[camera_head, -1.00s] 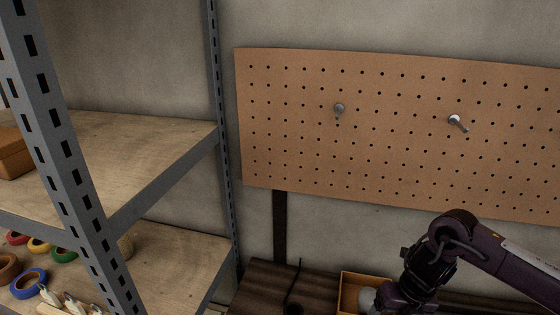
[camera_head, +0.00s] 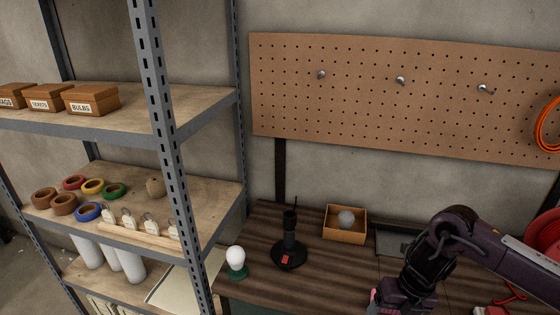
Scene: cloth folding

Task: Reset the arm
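My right arm (camera_head: 500,250) comes in from the right edge, bent at a dark joint above the workbench. My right gripper (camera_head: 388,300) shows only in part at the bottom edge, and its fingertips are cut off. My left arm and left gripper are out of the picture. The dark wooden workbench (camera_head: 335,268) lies below and behind the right arm.
A black lamp base (camera_head: 288,255), a white bulb on a green base (camera_head: 236,262) and an open box (camera_head: 345,237) holding a grey bulb stand on the bench. A metal shelf (camera_head: 160,120) stands left, with boxes and tape rolls. A pegboard (camera_head: 400,110) hangs behind.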

